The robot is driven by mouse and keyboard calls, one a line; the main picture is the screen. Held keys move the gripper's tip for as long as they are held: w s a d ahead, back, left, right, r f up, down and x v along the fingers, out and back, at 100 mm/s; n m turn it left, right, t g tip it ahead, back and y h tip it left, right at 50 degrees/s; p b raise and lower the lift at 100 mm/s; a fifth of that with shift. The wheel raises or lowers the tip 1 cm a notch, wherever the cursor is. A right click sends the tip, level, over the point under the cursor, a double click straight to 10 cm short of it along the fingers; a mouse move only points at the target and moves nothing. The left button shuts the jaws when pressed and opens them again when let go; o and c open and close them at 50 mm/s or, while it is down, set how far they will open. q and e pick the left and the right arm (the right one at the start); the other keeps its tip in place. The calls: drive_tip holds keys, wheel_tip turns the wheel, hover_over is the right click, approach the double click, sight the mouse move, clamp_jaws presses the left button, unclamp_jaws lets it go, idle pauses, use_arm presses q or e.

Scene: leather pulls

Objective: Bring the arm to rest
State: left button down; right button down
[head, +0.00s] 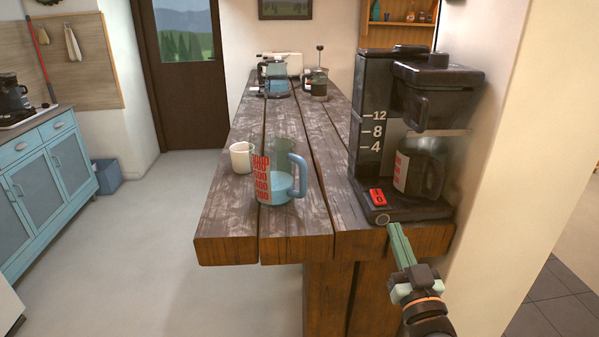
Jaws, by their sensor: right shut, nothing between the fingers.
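My right gripper (400,247) is in the lower right, in front of the near edge of the wooden counter (225,222). Its green fingers are together with nothing held, pointing up and toward the coffee maker (372,135). The coffee maker is large and black, at the right of the counter, with a red switch (377,197) on its base and a dark glass carafe (418,170) inside. My left gripper is not in view.
A blue measuring jug (279,188) with red markings and a white mug (242,157) stand near the counter's front left. Smaller appliances (277,77) stand at its far end. A wall borders the right side. Open floor lies left, before blue cabinets (55,165).

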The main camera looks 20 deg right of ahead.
drive_tip(key=s+a+f+n+g+y+p, duration=0.1)
drive_tip(key=s+a+f+g+y, duration=0.2)
drive_tip(key=f, duration=0.5)
drive_tip(key=s+a+f+n+g+y+p, duration=0.1)
drive_tip(key=a+f+n+g, duration=0.1)
drive_tip(key=a+f, duration=0.45)
drive_tip(key=s+a+f+g+y+p, duration=0.1)
drive_tip(key=s+a+f+g, duration=0.2)
drive_tip(key=s+f, duration=0.4)
drive_tip(key=s+a+f+n+g+y, duration=0.1)
drive_tip(key=s+a+f+g+y, duration=0.1)
drive_tip(key=s+f, duration=0.5)
wheel_tip(320, 180, down, 3)
drive_tip(key=shift+s+a+r+n+g+p, duration=0.15)
drive_tip(key=shift+a+n+g+p, duration=0.2)
drive_tip(key=shift+a+g, duration=0.45)
drive_tip(key=shift+a, duration=0.2)
